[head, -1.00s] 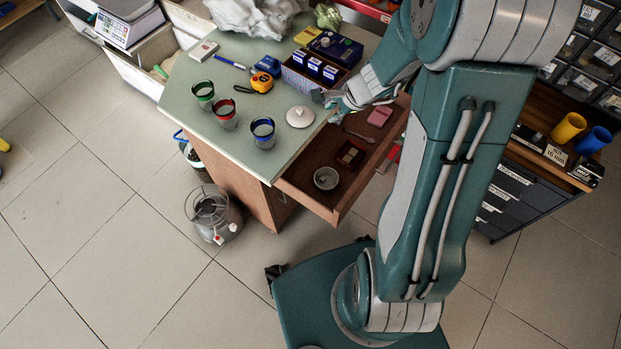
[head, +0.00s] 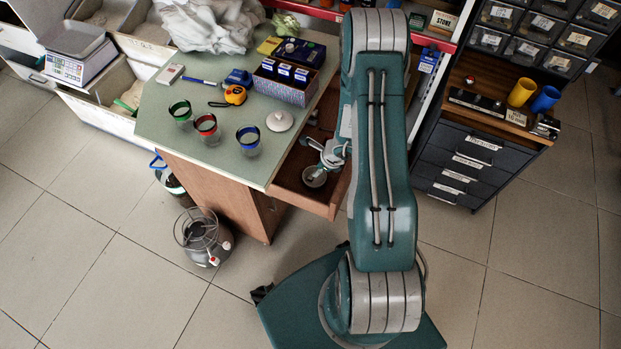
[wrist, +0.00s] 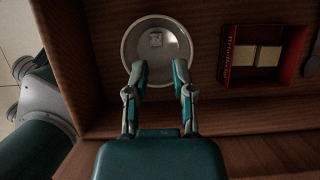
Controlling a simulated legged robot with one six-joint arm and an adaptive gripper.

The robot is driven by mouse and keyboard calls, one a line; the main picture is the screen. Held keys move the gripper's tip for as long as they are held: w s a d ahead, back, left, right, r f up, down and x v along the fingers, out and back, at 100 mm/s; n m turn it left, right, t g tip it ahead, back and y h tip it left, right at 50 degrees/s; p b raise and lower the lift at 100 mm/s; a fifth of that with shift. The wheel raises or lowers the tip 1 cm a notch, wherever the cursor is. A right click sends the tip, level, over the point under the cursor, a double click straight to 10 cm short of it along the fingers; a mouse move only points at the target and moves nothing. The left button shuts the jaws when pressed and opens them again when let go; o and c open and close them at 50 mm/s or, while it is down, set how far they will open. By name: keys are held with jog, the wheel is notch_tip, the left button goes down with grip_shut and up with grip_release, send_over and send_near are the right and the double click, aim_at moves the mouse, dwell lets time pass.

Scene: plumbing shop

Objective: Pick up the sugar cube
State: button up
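In the head view my gripper (head: 322,163) is at the bowl, and the cube is too small to make out.
A red box (wrist: 226,55) with two pale squares lies right of the bowl in the drawer. Drawer walls surround the bowl closely on the left and near sides. On the green desktop (head: 205,165) stand several rimmed glasses, a white lid (head: 280,121) and an orange tape measure (head: 235,95).

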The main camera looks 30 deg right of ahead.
aim_at(311, 178)
jog(key=x, duration=0.5)
jog(key=shift+a+f, duration=0.3)
jog(key=shift+f, duration=0.2)
jog(key=c, duration=0.3)
